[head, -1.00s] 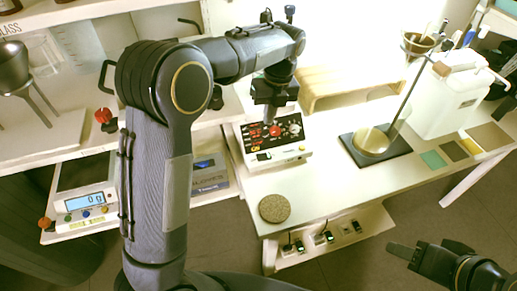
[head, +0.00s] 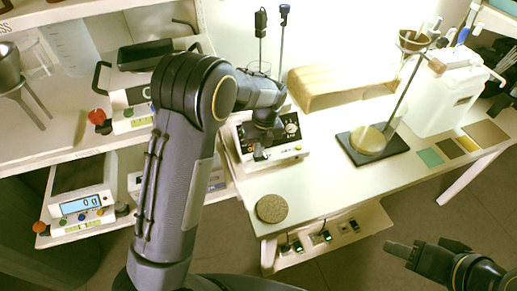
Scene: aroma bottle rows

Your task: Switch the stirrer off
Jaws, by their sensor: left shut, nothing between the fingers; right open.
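The stirrer appears to be the white control box (head: 288,152) on the bench, with a dial (head: 291,129) on its top and small controls along its front face. My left gripper (head: 260,154) is shut and empty, pointing down at the left part of the front face. It hides part of the top panel and some front controls. I cannot tell whether its tips touch a control. My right gripper (head: 424,248) is open and empty at the lower right, away from the bench.
A round cork mat (head: 272,208) lies at the bench's front left. A dark plate with a glass vessel (head: 368,141) stands right, near a white canister (head: 440,98). Scales (head: 82,205) stand left. Sockets line the bench's lower shelf.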

